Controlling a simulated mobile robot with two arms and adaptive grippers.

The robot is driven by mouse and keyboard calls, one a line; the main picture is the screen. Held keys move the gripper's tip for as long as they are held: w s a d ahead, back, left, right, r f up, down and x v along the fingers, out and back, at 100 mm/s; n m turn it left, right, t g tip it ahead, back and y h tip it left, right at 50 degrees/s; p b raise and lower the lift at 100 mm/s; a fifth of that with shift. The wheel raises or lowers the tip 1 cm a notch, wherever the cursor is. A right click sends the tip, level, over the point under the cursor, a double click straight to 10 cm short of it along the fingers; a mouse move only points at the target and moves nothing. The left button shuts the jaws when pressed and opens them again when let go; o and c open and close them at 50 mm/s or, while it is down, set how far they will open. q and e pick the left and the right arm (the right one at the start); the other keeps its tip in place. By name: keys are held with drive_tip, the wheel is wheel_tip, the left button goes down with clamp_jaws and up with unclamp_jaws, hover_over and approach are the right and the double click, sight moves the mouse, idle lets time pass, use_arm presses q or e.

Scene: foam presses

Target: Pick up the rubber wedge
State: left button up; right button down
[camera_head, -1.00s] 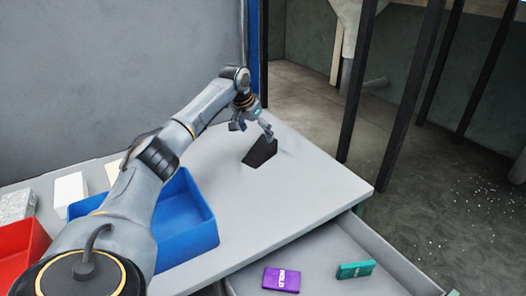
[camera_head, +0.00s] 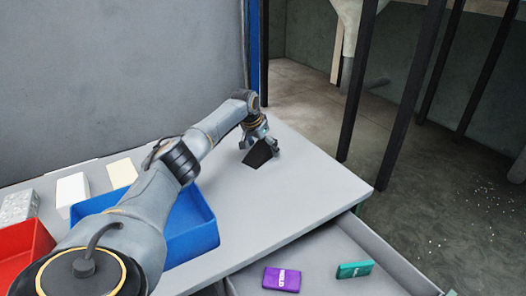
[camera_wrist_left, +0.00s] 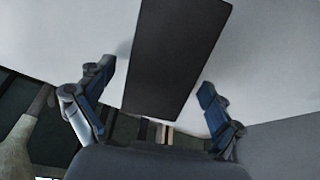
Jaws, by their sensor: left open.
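The rubber wedge (camera_head: 259,154) is a dark, nearly black block on the grey table, towards its far end. In the left wrist view the wedge (camera_wrist_left: 175,55) is a long dark shape between the two blue-padded fingers. My left gripper (camera_head: 260,144) is right at the wedge in the head view, partly covering its top. In the left wrist view my left gripper (camera_wrist_left: 158,100) is open, with a gap on each side of the wedge. My right gripper is not in view.
A blue bin (camera_head: 190,245) and a red bin (camera_head: 22,250) stand on the table (camera_head: 310,190), with pale blocks behind them. An open drawer below holds a purple box (camera_head: 281,279) and a teal box (camera_head: 355,269). A wall rises behind; dark posts stand at the right.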

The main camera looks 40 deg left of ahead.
use_arm(q)
drive_tip(key=shift+f, duration=0.3)
idle(0.4)
drive_tip(key=shift+c, duration=0.3)
drive_tip(key=c, duration=1.4)
